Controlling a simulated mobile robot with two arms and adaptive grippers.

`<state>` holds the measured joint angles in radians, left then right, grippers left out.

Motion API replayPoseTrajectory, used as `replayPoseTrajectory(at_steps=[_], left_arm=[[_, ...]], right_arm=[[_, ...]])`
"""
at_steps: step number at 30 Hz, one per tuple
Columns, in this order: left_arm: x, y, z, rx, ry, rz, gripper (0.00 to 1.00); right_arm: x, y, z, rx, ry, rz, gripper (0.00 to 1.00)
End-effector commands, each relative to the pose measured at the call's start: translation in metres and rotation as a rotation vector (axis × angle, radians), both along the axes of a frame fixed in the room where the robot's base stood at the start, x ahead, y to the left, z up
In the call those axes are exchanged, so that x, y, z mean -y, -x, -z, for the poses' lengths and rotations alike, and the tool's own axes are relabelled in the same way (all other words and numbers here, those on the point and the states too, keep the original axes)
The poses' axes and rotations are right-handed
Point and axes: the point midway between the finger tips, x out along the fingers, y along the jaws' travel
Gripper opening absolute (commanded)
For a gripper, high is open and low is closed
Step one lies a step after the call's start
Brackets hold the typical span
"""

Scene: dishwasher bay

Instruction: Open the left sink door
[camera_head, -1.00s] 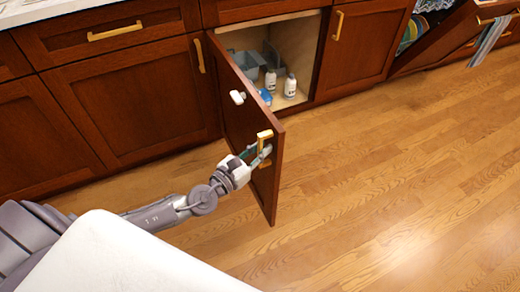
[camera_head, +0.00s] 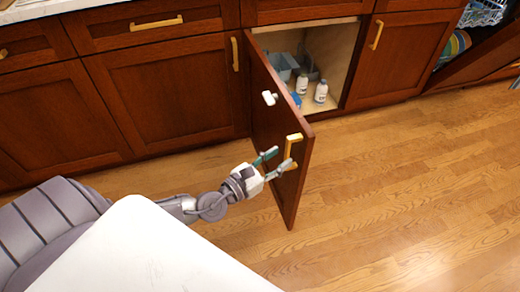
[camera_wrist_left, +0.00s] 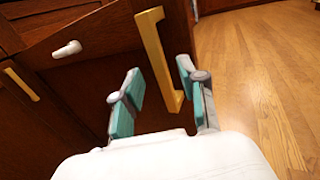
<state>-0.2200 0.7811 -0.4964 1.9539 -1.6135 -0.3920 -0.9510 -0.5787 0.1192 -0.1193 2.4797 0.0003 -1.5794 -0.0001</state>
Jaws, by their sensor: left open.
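The left sink door (camera_head: 272,130) is a dark red-brown cabinet door. It stands swung well out from the cabinet, hinged at its left side. Its brass bar handle (camera_head: 293,147) sits near the free edge. My left gripper (camera_head: 273,163) is open at the handle. In the left wrist view, its two teal-padded fingers (camera_wrist_left: 160,72) lie apart on either side of the lower part of the handle (camera_wrist_left: 152,45), with gaps on both sides. I cannot tell how deep the handle lies between them. My right gripper is not in view.
The open cabinet (camera_head: 335,50) holds white bottles (camera_head: 321,92) and a grey caddy. A white fitting (camera_head: 270,98) sits on the door. Closed cabinets (camera_head: 170,95) flank the left side. A dishwasher rack (camera_head: 484,12) shows far right. The wood floor (camera_head: 410,190) right of the door is clear.

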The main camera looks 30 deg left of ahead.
Motion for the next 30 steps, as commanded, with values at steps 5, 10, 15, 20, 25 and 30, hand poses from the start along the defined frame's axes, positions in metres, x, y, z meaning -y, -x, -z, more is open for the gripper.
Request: replayPoseTrajectory(at_steps=[5, 10, 15, 20, 25, 30], left_arm=[[-0.012, 0.040, 0.001, -0.005, -0.004, 0.005, 0.42], [-0.020, 0.066, 0.001, -0.004, -0.002, 0.004, 0.42], [-0.024, 0.079, 0.000, -0.002, 0.000, 0.004, 0.42], [-0.025, 0.080, 0.000, 0.000, 0.001, 0.003, 0.42], [-0.024, 0.080, 0.000, 0.000, 0.001, 0.003, 0.42], [-0.024, 0.080, 0.000, 0.000, 0.001, 0.003, 0.42]], right_arm=[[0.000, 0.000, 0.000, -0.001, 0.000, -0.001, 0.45], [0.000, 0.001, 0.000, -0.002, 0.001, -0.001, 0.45], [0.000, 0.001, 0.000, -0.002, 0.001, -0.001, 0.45], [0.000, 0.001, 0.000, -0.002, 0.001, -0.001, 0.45], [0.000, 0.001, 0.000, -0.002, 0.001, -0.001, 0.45], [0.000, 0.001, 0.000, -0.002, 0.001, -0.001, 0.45]])
